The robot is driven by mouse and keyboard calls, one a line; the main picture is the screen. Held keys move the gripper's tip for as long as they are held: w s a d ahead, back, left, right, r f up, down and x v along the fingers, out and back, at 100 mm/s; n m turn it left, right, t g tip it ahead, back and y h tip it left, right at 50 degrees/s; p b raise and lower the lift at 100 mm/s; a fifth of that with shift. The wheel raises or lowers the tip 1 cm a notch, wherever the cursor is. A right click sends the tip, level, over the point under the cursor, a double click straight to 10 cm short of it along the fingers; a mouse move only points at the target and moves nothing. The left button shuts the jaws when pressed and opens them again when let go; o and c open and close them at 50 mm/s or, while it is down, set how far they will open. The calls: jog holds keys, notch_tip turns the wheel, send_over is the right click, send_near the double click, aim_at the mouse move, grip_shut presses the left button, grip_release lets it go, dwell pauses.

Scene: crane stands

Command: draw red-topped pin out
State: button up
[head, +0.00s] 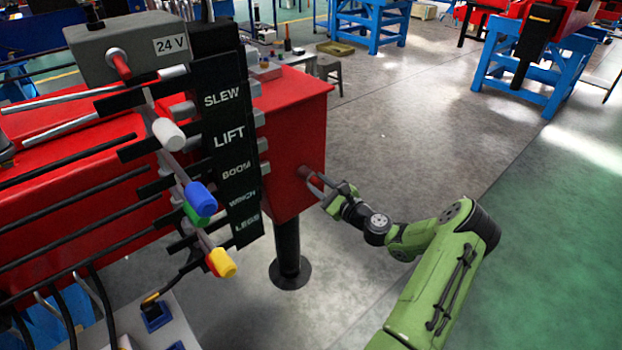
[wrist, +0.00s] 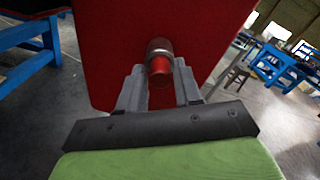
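The red-topped pin (head: 304,171) sticks out of the end face of the red beam (head: 292,105). In the wrist view its red cap (wrist: 160,66) faces me, with a grey metal collar (wrist: 159,46) behind it. My gripper (head: 316,188) is in front of that end face. In the wrist view its two grey fingers (wrist: 159,72) stand apart, one on each side of the cap. Small gaps seem to show beside the cap, so I see no firm grip. How deep the pin sits inside the beam is hidden.
A black panel (head: 229,140) labelled SLEW, LIFT, BOOM, WINCH and LEGS stands left, with coloured lever knobs (head: 201,198) beside it. A grey 24 V box (head: 130,47) is above. A black support leg (head: 288,250) stands under the beam.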

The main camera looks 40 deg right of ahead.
grip_shut()
jog(key=s, duration=0.7)
jog(key=shift+s+p, duration=0.15)
jog(key=shift+p, duration=0.2)
dwell(0.5)
jog(key=shift+d, duration=0.1)
